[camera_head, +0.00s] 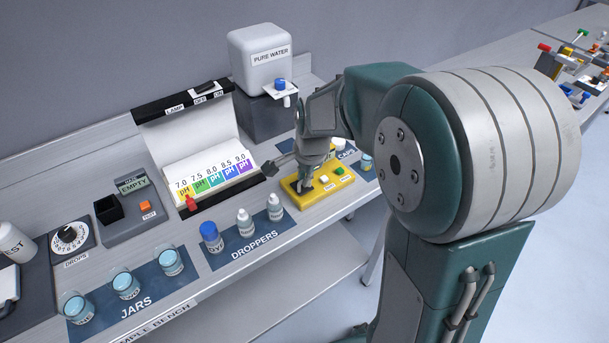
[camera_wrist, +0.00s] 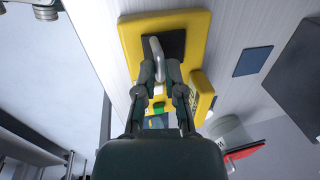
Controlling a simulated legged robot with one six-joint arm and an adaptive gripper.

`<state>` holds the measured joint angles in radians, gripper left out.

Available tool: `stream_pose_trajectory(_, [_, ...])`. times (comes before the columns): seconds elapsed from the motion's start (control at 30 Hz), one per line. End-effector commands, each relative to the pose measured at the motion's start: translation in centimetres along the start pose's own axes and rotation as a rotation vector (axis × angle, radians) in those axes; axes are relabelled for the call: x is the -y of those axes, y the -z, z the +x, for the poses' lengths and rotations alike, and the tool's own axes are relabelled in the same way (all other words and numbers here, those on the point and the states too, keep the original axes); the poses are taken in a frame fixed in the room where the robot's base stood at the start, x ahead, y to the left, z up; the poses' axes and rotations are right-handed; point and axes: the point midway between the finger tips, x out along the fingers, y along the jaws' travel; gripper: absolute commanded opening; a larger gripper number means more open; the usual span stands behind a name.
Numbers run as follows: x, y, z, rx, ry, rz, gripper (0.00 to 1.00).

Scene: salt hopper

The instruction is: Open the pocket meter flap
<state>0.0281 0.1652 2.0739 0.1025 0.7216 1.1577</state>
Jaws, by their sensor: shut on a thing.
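The yellow pocket meter (camera_head: 323,196) lies on the bench below my gripper (camera_head: 304,184). It has a white button and a green button, and its far side is hidden behind my gripper. In the wrist view the meter (camera_wrist: 140,32) shows a dark square panel (camera_wrist: 176,42) with a curved light-grey handle (camera_wrist: 154,45) on it. My gripper (camera_wrist: 161,72) is shut on this handle, one fingertip on each side. A raised yellow part (camera_wrist: 202,97) stands to the right of the fingers. I cannot tell how far the flap is open.
Dropper bottles (camera_head: 244,222) stand left of the meter, with jars (camera_head: 126,285) farther left. A pH colour chart stand (camera_head: 208,160) and a pure water tank (camera_head: 262,55) are behind. A small jar (camera_head: 366,163) is at right. The bench front edge is close.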

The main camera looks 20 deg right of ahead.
Motion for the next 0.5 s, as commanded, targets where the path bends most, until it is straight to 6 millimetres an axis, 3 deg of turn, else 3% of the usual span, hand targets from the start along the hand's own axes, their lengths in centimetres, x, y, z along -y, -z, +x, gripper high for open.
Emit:
stream_pose_trajectory(0.27, [0.4, 0.2, -0.1, -0.003, -0.043, -0.002, 0.0])
stream_pose_trajectory(0.5, [1.3, 0.3, -0.4, -0.004, -0.188, -0.002, 0.0])
